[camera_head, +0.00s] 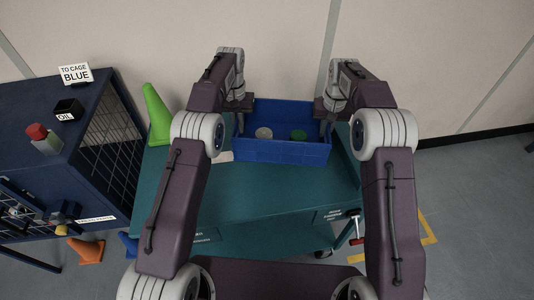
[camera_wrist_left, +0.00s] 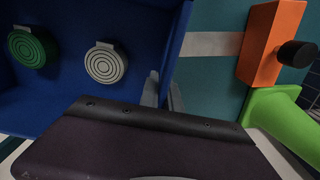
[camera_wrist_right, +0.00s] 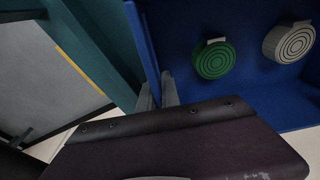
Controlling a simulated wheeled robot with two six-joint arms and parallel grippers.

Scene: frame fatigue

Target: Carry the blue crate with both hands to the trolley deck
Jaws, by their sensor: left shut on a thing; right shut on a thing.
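The blue crate (camera_head: 285,151) is over the far part of the teal trolley deck (camera_head: 265,190); I cannot tell whether it rests on it or hangs just above. A pale ringed disc (camera_head: 264,133) and a green ringed disc (camera_head: 298,135) are inside the crate. My left gripper (camera_head: 240,122) is shut on the crate's left wall, which also shows in the left wrist view (camera_wrist_left: 176,45). My right gripper (camera_head: 326,122) is shut on its right wall, seen in the right wrist view (camera_wrist_right: 147,45). The fingertips are partly hidden by the arms in the head view.
A green cone (camera_head: 157,115) stands left of the crate. An orange block (camera_wrist_left: 268,45) with a black knob is near it. A dark blue cage (camera_head: 60,150) stands at left, an orange cone (camera_head: 86,250) on the floor. The near deck is clear.

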